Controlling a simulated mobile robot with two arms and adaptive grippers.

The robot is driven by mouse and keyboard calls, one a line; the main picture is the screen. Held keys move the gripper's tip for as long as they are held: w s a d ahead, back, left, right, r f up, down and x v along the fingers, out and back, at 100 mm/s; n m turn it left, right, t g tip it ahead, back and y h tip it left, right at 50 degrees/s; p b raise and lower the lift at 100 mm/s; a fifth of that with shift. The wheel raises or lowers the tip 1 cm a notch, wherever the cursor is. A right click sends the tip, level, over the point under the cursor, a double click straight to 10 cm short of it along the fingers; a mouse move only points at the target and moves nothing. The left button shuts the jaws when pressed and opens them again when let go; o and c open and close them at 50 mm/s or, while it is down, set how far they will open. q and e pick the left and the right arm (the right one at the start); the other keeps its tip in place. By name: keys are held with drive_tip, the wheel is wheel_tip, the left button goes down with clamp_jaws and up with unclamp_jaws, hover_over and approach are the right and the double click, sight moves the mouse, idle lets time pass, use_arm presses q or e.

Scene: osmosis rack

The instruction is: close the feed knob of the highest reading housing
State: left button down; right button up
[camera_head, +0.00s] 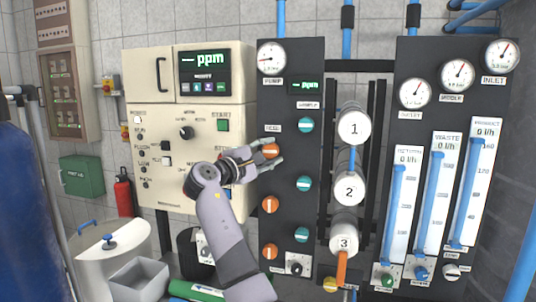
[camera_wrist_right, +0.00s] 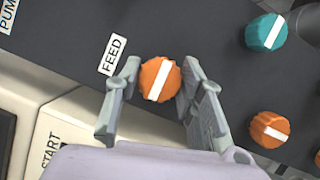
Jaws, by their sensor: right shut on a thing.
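My right gripper (camera_head: 268,154) is at the top orange feed knob (camera_head: 271,151) on the dark panel. In the right wrist view its fingers (camera_wrist_right: 160,72) are shut on this knob (camera_wrist_right: 155,92), one on each side. The knob's white bar lies parallel to the FEED label's text (camera_wrist_right: 113,55), so crosswise on the panel. The middle orange knob (camera_head: 270,204) and bottom orange knob (camera_head: 270,252) have upright bars. White housings 1 (camera_head: 354,126), 2 (camera_head: 349,190) and 3 (camera_head: 344,243) stand to the right. My left gripper is out of view.
Teal knobs (camera_head: 306,125) sit right of the orange column, their bars crosswise. A small ppm display (camera_head: 306,86) is above them, showing dashes. A beige control cabinet (camera_head: 160,88) stands to the left. Gauges and flow meters (camera_head: 435,205) are at right.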

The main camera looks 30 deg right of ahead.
drive_tip(key=shift+f, duration=0.1)
idle(0.3)
drive_tip(key=o, duration=1.1)
drive_tip(key=shift+o, duration=0.2)
drive_tip(key=shift+a, duration=0.1)
drive_tip(key=r+v, duration=0.1)
drive_tip(key=v, duration=1.1)
drive_tip(key=shift+f, duration=0.35)
drive_tip(key=shift+f, duration=0.15)
